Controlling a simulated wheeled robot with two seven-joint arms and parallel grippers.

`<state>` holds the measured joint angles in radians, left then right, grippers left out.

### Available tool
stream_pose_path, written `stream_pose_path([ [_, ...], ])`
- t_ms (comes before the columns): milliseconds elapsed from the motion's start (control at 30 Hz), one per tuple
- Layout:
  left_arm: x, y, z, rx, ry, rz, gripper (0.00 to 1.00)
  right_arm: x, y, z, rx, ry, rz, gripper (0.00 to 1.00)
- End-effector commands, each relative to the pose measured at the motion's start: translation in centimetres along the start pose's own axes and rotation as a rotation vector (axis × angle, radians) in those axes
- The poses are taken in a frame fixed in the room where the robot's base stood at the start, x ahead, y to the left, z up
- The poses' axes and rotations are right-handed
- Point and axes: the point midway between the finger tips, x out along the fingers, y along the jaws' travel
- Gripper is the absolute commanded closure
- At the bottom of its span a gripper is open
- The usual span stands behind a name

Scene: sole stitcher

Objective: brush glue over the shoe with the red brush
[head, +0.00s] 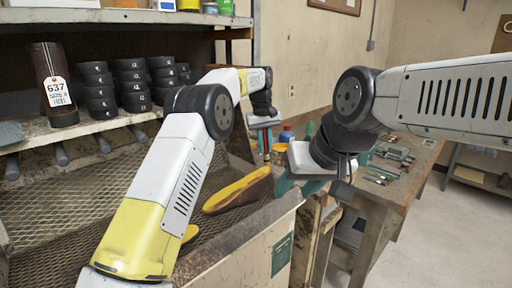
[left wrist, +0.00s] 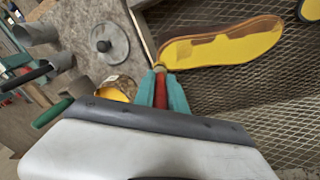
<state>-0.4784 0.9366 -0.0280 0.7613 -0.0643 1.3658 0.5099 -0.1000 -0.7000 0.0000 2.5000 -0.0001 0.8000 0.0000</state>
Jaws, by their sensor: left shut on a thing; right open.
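The shoe (head: 238,190), a sole shape in yellow and brown, lies on the mesh rack; it also shows in the left wrist view (left wrist: 222,45). My left gripper (head: 264,145) is above and behind it in the head view. In the left wrist view its teal fingers (left wrist: 161,95) are shut on the red brush (left wrist: 161,88). The brush's tip shows beside the shoe's left end; I cannot tell whether they touch. My right gripper (head: 300,187) is open and empty, right of the shoe. A yellow pot (head: 279,153) stands behind; an open yellow pot shows in the left wrist view (left wrist: 113,91).
The mesh rack (head: 60,205) has free room left of my left arm. A shelf with black rolls (head: 132,85) and a tagged brown cylinder (head: 55,85) is at the left. A bench (head: 405,180) with metal parts is at the right. A round grey disc (left wrist: 108,45) lies beside the rack.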

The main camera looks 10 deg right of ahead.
Motion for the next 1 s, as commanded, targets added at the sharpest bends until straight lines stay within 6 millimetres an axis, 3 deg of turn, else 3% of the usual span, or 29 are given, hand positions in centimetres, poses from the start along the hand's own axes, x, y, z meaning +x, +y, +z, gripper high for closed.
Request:
stream_pose_path([
  [267, -0.1, -0.1, -0.1, -0.001, 0.0, 0.0, 1.0, 0.0, 0.0, 0.0, 0.0, 0.0, 0.0, 0.55],
  [633, -2.8, -0.8, -0.5, -0.001, 0.001, 0.001, 1.0, 0.0, 0.0, 0.0, 0.0, 0.0, 0.0, 0.55],
  [1000, -2.9, -0.9, -0.5, 0.0, 0.0, 0.0, 1.0, 0.0, 0.0, 0.0, 0.0, 0.0, 0.0, 0.55],
])
